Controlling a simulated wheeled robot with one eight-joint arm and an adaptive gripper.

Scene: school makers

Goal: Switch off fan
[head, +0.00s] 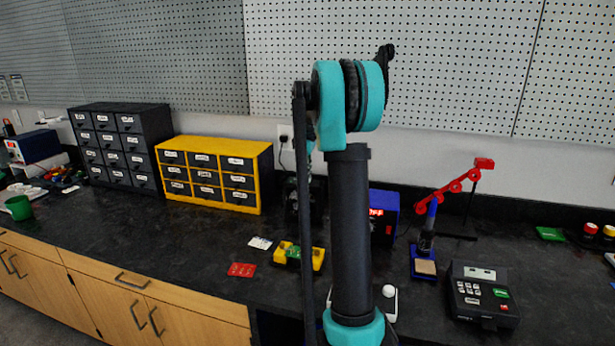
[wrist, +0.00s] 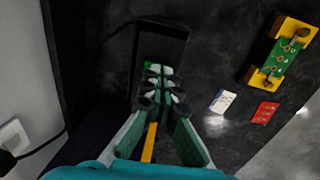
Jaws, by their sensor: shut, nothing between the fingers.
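A dark box-shaped device (wrist: 160,32) lies under my fingertips in the wrist view; it looks like the fan, but I cannot be sure. A small green patch (wrist: 150,65) on it shows just beyond the fingertips. My gripper (wrist: 160,88) is shut and empty, its tips over the device's near part. Whether they touch it I cannot tell. In the head view a dark device (head: 293,200) stands against the wall beside the yellow cabinet, largely hidden by my arm. My gripper is hidden behind my arm there.
A yellow drawer cabinet (head: 212,148) stands left of my arm. A yellow-green circuit piece (head: 292,255) and a red card (head: 242,270) lie in front. A blue box (head: 383,213), red jointed stand (head: 455,185) and black keypad device (head: 483,294) are right. A wall outlet (wrist: 14,138) has a plugged cable.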

